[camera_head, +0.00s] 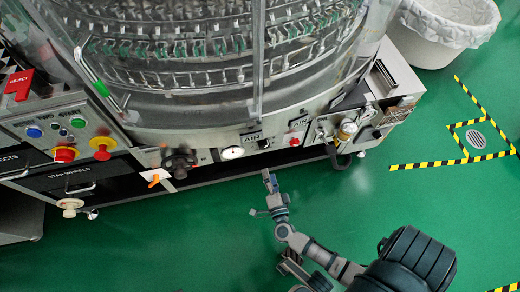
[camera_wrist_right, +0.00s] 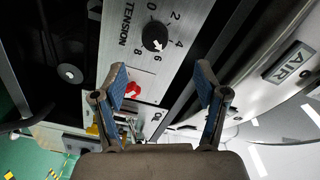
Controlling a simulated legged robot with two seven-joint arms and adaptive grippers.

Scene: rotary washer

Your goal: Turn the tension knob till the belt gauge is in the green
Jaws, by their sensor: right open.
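In the right wrist view the tension knob (camera_wrist_right: 155,37) is a round black dial on a grey plate, its white mark pointing near 6. What looks like the same knob (camera_head: 264,143) is small in the head view. My right gripper (camera_wrist_right: 162,78) is open and empty, its blue-padded fingers spread. The knob shows beyond the fingertips, between them and higher in the picture; I see no contact. In the head view the right gripper (camera_head: 270,182) is just below the machine's front strip. A white round gauge (camera_head: 232,153) is left of the knob; its reading is too small to tell.
A red knob (camera_wrist_right: 132,89) shares the plate, and also shows in the head view (camera_head: 293,140). A dark handwheel (camera_head: 180,160) and an orange handle (camera_head: 153,180) stand left of the gauge. The green floor (camera_head: 190,235) is clear in front.

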